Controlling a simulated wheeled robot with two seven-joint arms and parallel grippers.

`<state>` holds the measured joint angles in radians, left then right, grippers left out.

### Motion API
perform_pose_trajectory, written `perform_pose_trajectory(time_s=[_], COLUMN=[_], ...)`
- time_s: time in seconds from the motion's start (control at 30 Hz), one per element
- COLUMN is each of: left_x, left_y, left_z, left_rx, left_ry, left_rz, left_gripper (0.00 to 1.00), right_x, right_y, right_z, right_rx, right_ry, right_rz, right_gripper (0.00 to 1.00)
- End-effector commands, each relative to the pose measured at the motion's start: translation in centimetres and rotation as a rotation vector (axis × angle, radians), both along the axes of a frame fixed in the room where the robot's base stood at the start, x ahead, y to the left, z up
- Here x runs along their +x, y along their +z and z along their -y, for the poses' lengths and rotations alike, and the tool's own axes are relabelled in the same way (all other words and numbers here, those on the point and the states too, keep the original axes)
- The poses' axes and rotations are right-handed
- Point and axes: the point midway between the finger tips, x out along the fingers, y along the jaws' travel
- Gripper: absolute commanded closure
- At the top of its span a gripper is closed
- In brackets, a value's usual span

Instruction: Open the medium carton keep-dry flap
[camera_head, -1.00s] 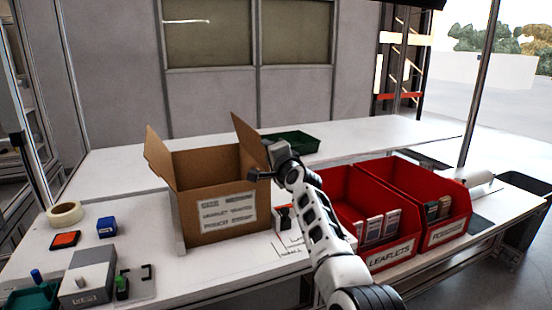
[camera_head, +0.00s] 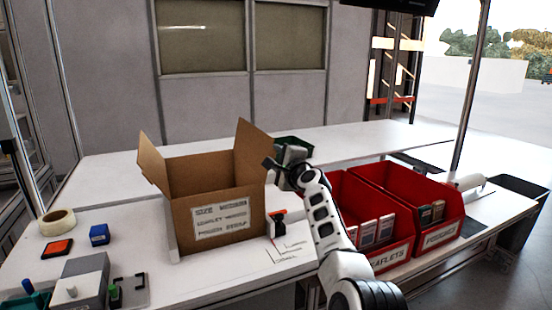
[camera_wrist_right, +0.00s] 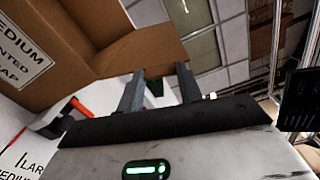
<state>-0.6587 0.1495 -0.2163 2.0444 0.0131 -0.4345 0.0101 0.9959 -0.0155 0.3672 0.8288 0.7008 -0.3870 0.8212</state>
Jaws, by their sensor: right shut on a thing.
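The medium carton (camera_head: 214,218) is an open brown box standing on the white bench, with a white label reading MEDIUM on its front. Its left flap (camera_head: 153,163) stands up and leans outward. Its right flap (camera_head: 251,152) stands up and leans to the right. In the right wrist view the flap (camera_wrist_right: 142,50) lies at my fingertips. My right gripper (camera_head: 271,164) is shut on the right flap at its outer edge; its two fingers also show in the right wrist view (camera_wrist_right: 160,78). My left gripper is not in view.
Two red bins (camera_head: 372,246) (camera_head: 440,235) holding small packs stand right of my arm. A red-and-white tool (camera_head: 278,224) lies beside the carton. Tape (camera_head: 57,222), a blue block (camera_head: 99,235) and a grey box (camera_head: 82,282) stand at left.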

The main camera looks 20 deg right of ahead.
Motion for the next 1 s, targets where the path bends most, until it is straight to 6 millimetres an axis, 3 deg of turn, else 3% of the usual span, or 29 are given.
perform_pose_trajectory(time_s=[0.27, 0.3, 0.37, 0.77, 1.0], left_x=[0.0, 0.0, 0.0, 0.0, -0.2], left_y=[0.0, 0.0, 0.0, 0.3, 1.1], left_z=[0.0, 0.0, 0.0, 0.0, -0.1], left_rx=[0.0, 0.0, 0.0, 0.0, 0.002], left_ry=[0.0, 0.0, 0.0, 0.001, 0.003], left_rz=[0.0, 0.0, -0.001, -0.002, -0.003], left_gripper=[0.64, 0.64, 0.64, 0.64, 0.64], right_x=[0.0, 0.0, 0.0, -0.4, -3.3], right_y=[0.0, 0.0, 0.0, 0.1, 0.1], right_z=[0.2, 0.2, 0.2, 0.1, 0.2], right_rx=[-0.003, -0.003, -0.003, -0.003, -0.003], right_ry=[-0.003, -0.003, -0.003, -0.001, -0.003], right_rz=[0.001, 0.001, 0.001, 0.002, -0.001], right_gripper=[1.0, 0.56, 0.42, 0.42, 0.42])
